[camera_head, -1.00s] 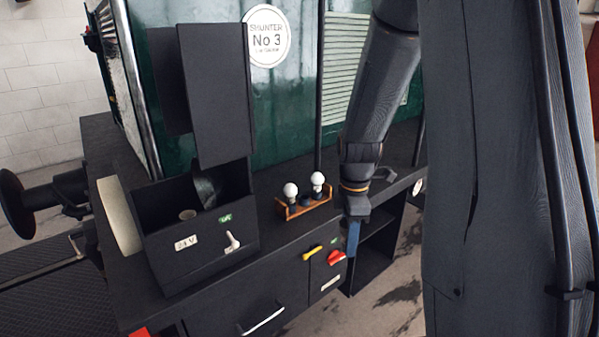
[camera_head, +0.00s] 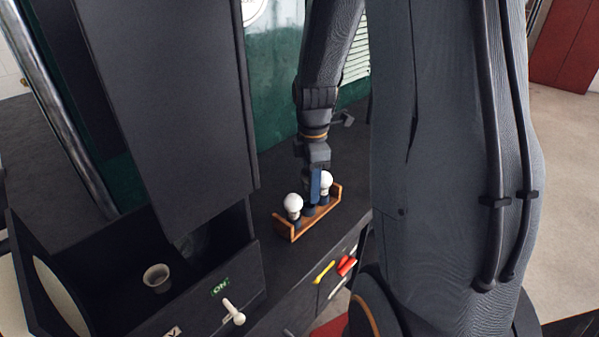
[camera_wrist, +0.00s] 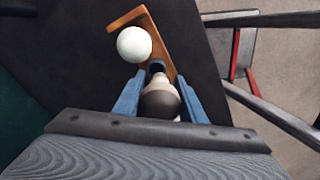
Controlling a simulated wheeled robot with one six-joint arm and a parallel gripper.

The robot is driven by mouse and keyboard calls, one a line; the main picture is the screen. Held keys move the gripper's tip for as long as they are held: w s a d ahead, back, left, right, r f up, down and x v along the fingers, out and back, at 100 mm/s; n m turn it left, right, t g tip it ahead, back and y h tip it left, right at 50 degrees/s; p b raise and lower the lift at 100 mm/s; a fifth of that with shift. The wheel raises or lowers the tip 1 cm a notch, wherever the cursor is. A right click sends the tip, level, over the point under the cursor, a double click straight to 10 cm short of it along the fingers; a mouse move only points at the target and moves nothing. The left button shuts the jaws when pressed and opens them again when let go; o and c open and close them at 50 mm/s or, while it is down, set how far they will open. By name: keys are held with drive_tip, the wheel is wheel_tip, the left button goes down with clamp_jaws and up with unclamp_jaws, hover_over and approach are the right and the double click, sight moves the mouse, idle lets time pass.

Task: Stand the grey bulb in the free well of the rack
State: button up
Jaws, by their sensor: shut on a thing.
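My gripper (camera_wrist: 160,100) has blue fingers shut on the grey bulb (camera_wrist: 160,103), whose dark globe sits between them in the wrist view. The bulb's pale neck points toward the rack's dark middle well (camera_wrist: 157,68). The wooden rack (camera_head: 283,228) stands on the black bench top. It holds a white bulb (camera_head: 293,201) at its near left end and another white bulb (camera_head: 326,180) at its far right end. In the head view my gripper (camera_head: 315,190) is between these bulbs, over the middle of the rack. There the fingers hide the grey bulb; I cannot tell whether it touches the well.
A black box with a raised lid (camera_head: 175,110) stands left of the rack, with a round socket (camera_head: 157,278) inside and a white toggle switch (camera_head: 233,312) on its front. Yellow (camera_head: 324,271) and red (camera_head: 346,265) handles sit on the bench front below the rack.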

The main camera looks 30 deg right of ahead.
sight(309, 213)
drive_tip(key=shift+w, duration=0.4)
drive_tip(key=shift+f, duration=0.15)
drive_tip(key=shift+f+b, duration=0.75)
drive_tip(key=shift+b, duration=0.15)
drive_tip(key=shift+d+f+p, duration=0.1)
drive_tip(key=shift+f+p, duration=0.05)
drive_tip(key=shift+p, duration=0.3)
drive_tip(key=shift+s+f+b, duration=0.1)
drive_tip(key=shift+f+b, duration=0.3)
drive_tip(key=shift+f, duration=0.6)
idle(0.4)
